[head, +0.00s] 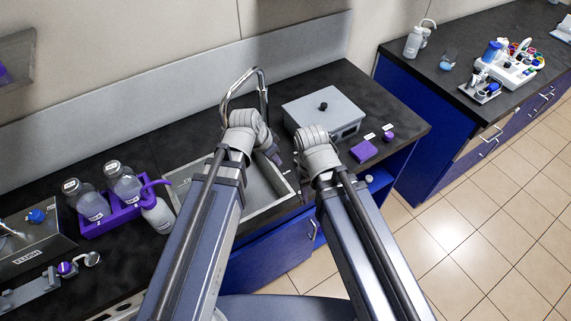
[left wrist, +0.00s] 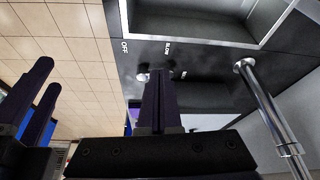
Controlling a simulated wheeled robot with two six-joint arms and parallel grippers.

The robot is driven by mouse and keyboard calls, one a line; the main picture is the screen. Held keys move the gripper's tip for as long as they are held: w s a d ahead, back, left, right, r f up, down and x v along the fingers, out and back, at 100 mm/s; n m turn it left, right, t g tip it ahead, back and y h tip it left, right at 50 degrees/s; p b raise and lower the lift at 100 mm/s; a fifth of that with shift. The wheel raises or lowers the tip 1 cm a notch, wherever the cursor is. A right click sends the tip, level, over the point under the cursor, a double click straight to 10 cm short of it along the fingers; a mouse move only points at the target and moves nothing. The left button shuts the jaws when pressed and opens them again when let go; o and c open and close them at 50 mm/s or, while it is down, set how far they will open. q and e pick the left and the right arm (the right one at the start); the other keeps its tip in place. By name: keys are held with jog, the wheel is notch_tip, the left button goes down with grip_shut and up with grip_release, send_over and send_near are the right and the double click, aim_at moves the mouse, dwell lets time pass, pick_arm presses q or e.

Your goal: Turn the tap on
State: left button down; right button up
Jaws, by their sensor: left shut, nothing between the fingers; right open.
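The tap is a chrome gooseneck spout (head: 262,88) rising behind the sink (head: 283,190) in the head view. In the left wrist view its pipe (left wrist: 268,105) stands at the right. A small shiny metal part (left wrist: 142,77), perhaps the tap's handle, shows beside my left fingertips, partly hidden by them. OFF and SLOW labels are near it on the dark counter. My left gripper (head: 273,154) is shut and empty; its fingers (left wrist: 161,74) point toward these labels. Whether they touch the metal part I cannot tell. My right gripper (left wrist: 47,77) is open and empty at the left.
A purple bottle rack (head: 112,219) and a wash bottle (head: 157,212) stand left of the sink. A second counter (head: 445,75) is at the right.

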aim_at(296, 160)
pick_arm(q)
jog(key=b+x, duration=0.9)
jog(key=x, duration=0.1)
jog(key=shift+a+f, duration=0.1)
jog(key=w+d, duration=0.2)
jog(key=shift+w+d, duration=0.45)
jog(key=shift+d, duration=0.1)
jog(key=shift+w+d, duration=0.4)
jog(key=shift+w, duration=0.2)
